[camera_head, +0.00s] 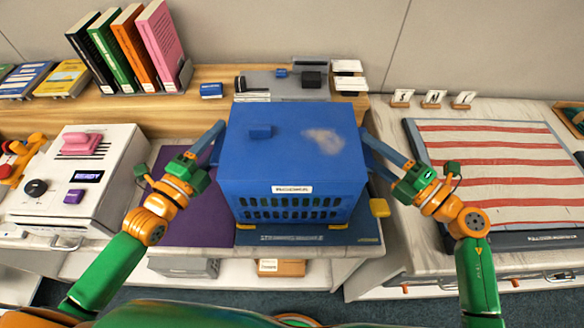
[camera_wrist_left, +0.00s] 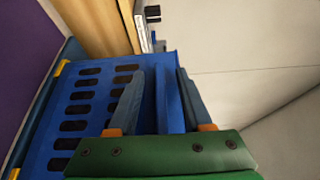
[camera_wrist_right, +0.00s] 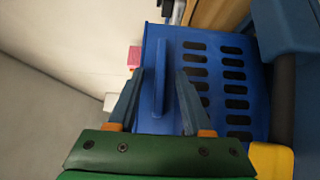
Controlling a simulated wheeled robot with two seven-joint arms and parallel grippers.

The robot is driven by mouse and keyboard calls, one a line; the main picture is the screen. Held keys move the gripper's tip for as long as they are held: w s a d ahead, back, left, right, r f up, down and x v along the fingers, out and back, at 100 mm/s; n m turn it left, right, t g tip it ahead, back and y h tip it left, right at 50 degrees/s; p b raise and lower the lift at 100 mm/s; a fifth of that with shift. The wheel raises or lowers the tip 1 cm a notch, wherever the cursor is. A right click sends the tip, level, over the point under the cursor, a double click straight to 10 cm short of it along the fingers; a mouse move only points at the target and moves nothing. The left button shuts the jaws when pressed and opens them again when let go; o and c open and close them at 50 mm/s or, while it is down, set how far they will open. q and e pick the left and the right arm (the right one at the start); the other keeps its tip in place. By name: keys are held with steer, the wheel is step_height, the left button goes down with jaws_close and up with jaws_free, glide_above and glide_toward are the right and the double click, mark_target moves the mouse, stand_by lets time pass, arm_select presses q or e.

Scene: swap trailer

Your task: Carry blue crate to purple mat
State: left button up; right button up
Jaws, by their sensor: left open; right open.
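The blue crate (camera_head: 290,160) has slotted sides, a closed-looking top and a white front label. It stands upright on a dark blue base (camera_head: 350,236) on the counter. The purple mat (camera_head: 185,225) lies just left of the crate, partly hidden by my left arm. My left gripper (camera_head: 214,138) is open at the crate's left side; in the left wrist view a blue side handle (camera_wrist_left: 170,100) lies between its fingers. My right gripper (camera_head: 373,146) is open at the crate's right side; in the right wrist view the other handle (camera_wrist_right: 158,85) lies between its fingers.
A white machine (camera_head: 75,180) stands left of the purple mat. A row of books (camera_head: 130,45) stands on the wooden shelf behind. A red-and-white striped panel (camera_head: 495,165) lies on the right counter. A yellow block (camera_head: 380,208) sits beside the crate's right front.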

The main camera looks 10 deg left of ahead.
arm_select(q)
jaws_close()
arm_select(e)
jaws_close()
stand_by(1.1)
